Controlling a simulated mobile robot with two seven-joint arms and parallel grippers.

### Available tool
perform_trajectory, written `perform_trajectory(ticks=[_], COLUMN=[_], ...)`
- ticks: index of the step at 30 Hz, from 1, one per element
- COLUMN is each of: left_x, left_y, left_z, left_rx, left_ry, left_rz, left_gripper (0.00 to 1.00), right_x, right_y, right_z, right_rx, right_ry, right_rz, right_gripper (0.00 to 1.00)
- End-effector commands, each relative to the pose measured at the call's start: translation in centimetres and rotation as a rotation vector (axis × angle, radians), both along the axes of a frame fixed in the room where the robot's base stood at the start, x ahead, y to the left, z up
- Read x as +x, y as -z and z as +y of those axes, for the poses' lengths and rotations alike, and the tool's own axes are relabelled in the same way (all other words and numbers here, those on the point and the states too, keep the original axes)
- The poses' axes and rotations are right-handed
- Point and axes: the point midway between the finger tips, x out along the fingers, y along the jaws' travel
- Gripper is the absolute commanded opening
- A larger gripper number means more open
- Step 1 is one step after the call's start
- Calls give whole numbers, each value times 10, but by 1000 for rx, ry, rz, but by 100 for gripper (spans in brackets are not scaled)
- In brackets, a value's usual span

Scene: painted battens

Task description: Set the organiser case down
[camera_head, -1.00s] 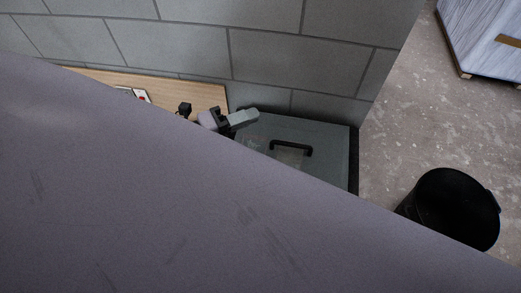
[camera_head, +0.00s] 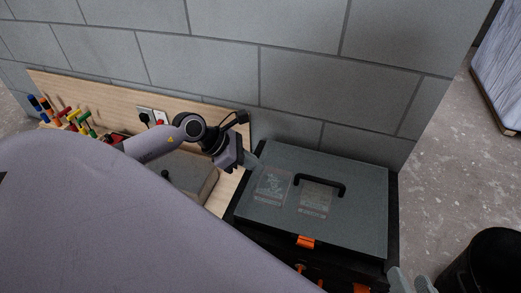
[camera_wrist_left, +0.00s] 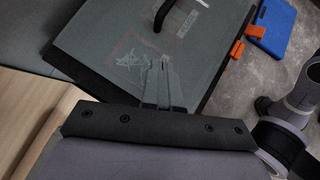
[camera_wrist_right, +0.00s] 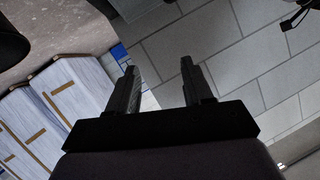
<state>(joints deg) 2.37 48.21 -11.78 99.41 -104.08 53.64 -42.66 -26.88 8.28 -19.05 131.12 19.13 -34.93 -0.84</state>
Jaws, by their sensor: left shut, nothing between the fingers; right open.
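A large box (camera_head: 365,185) with a dark grey lid, a black handle and orange latches stands against the block wall; it also shows in the left wrist view (camera_wrist_left: 105,35). I cannot tell whether it is the organiser case. A flat blue thing (camera_wrist_left: 272,24) with orange clips beside it shows past the box in the left wrist view. My left gripper (camera_head: 257,162) is shut and empty at the lid's left edge; its fingers (camera_wrist_left: 164,66) overlap the lid in its wrist view. My right gripper (camera_head: 411,283) is near the box's front right corner; its wrist view (camera_wrist_right: 159,68) shows it open and empty.
A black bin (camera_head: 490,265) stands at the right. Wrapped stacks (camera_wrist_right: 75,95) stand away from the wall. My arm hides the lower left.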

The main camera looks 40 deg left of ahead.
Motion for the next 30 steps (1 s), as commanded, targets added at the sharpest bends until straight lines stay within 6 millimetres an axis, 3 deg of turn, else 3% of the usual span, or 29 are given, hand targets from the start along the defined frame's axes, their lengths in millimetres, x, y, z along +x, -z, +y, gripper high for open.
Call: perform_trajectory(ticks=[11, 18, 30], left_x=[38, 58, 62], left_y=[60, 55, 54], left_z=[-44, -66, -70], left_rx=[-8, -4, -3], left_ry=[-1, 1, -1], left_rz=[0, -1, 1], left_gripper=[0, 0, 0], right_x=[-4, -5, -5], right_y=[7, 4, 2], right_z=[-19, -25, -26], right_rx=[-106, -139, -148], right_ry=[37, 48, 52], right_rz=[-132, -176, -190], right_gripper=[51, 51, 51])
